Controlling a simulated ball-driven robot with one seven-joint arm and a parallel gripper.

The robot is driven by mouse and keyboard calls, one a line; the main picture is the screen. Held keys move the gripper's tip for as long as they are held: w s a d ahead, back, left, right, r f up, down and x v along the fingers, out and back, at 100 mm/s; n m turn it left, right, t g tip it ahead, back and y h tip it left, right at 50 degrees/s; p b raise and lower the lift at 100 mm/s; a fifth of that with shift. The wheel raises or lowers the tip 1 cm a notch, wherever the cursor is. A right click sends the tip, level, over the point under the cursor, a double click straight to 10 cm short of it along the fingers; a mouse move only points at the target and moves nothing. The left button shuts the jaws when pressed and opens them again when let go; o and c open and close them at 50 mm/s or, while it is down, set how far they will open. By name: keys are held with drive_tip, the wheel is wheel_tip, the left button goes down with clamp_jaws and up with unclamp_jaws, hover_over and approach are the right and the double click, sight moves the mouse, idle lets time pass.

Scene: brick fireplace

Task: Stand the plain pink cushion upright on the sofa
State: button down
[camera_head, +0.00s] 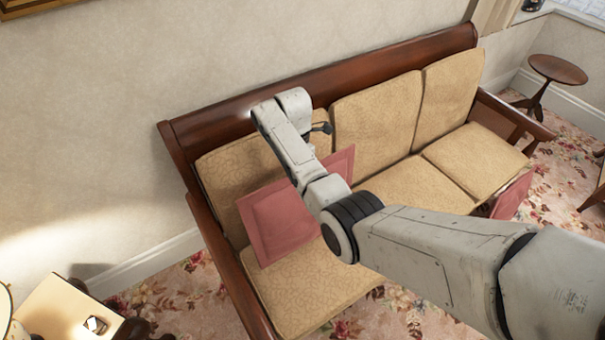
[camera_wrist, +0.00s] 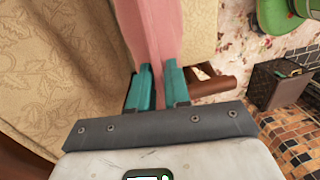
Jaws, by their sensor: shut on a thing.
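The plain pink cushion (camera_head: 278,222) is over the left seat of the sofa (camera_head: 398,190), partly behind my arm in the head view. It stands on edge, slightly tilted, in front of the left tan back cushion. Whether its lower edge touches the seat I cannot tell. In the wrist view, the teal fingers of my gripper (camera_wrist: 157,70) are closed on either side of the pink cushion's edge (camera_wrist: 150,30). In the head view my arm hides the fingertips and part of the cushion.
Tan back cushions (camera_head: 375,110) line the sofa's wooden back. A second pink cushion (camera_head: 513,195) is at the sofa's front right. A round side table (camera_head: 557,70) stands at the right, a small light table (camera_head: 65,310) at lower left.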

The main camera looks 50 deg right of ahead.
drive_tip(key=shift+w+d+f+b, duration=0.1)
drive_tip(key=shift+w+d+b, duration=0.1)
drive_tip(key=shift+w+b, duration=0.5)
drive_tip(key=shift+w+d+f+b, duration=0.15)
drive_tip(key=shift+w+b, duration=0.4)
drive_tip(key=shift+b, duration=0.4)
drive_tip(key=shift+w+d+f+b, duration=0.1)
drive_tip(key=shift+w+d+b, duration=0.1)
drive_tip(key=shift+w+b, duration=0.5)
drive_tip(key=shift+s, duration=0.1)
drive_tip(key=c, duration=1)
unclamp_jaws()
wheel_tip(320, 180, up, 10)
drive_tip(key=p, duration=1)
